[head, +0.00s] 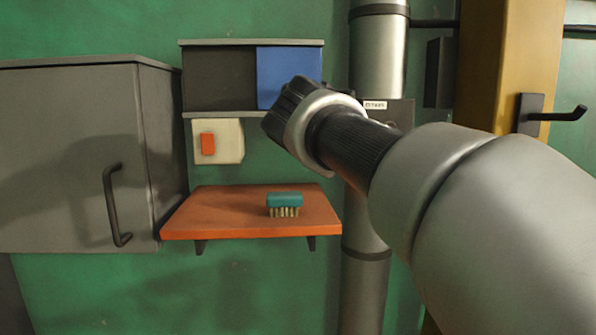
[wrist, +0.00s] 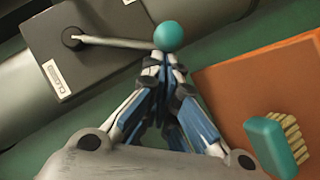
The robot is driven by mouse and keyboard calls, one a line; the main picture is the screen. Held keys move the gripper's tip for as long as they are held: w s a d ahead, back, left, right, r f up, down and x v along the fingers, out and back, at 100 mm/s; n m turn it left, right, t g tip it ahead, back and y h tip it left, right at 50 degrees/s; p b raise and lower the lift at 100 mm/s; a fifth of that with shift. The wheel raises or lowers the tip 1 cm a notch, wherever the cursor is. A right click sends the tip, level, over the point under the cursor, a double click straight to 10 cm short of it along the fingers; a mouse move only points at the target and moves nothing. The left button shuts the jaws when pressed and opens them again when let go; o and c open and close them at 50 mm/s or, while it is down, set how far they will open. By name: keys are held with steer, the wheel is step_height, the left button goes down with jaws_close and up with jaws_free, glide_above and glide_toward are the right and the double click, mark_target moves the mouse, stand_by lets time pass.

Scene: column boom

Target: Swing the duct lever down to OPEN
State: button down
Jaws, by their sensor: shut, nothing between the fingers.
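The duct lever shows in the wrist view as a thin pale rod (wrist: 118,43) with a teal ball knob (wrist: 168,36). It runs from a dark pivot on a grey plate (wrist: 100,15) fixed to the duct. A label (wrist: 55,73) on the plate reads CLOSED. In the head view my gripper (head: 288,108) and arm hide the lever; part of the plate (head: 400,110) and the duct (head: 378,60) show. My gripper (wrist: 165,64) is shut and empty, its fingertips right at the knob's edge in the wrist view. I cannot tell whether they touch it.
An orange shelf (head: 230,212) with a teal brush (head: 284,199) lies below my gripper. A grey cabinet (head: 60,150) stands left, a small cabinet with a blue panel (head: 275,75) behind. A yellow post (head: 510,65) with a hook (head: 560,115) is at right.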

steer(key=shift+d+f+n+h+b, duration=0.4)
steer(key=shift+d+f+b, duration=0.65)
steer(key=shift+b, duration=0.45)
steer(key=shift+f, duration=0.15)
steer(key=shift+a, duration=0.1)
